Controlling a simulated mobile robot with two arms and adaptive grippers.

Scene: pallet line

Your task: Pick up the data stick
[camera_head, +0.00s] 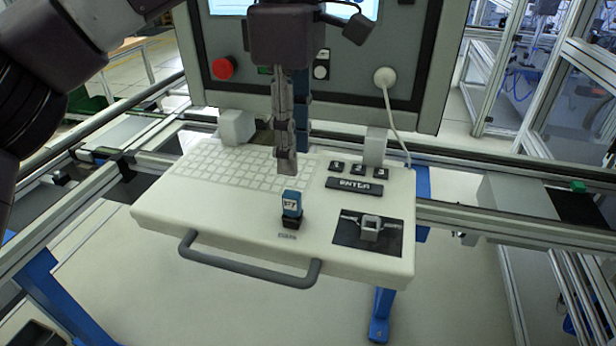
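The data stick (291,204) is a small blue block with a white label. It stands upright in a black base on the front part of the white console (215,205), just in front of the keyboard. My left gripper (286,165) points down above and slightly behind the stick in the picture, with a gap between its tips and the stick. Its fingers overlap from this side, so I cannot tell whether they are apart. It does not touch the stick. My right gripper is not in view.
A dark handle (250,268) runs along the console's front edge. Right of the stick are an ENTER key (354,184) and a metal fixture on a black plate (345,236). Behind stands a grey panel with a red button (222,68) and a hanging white cable (394,125).

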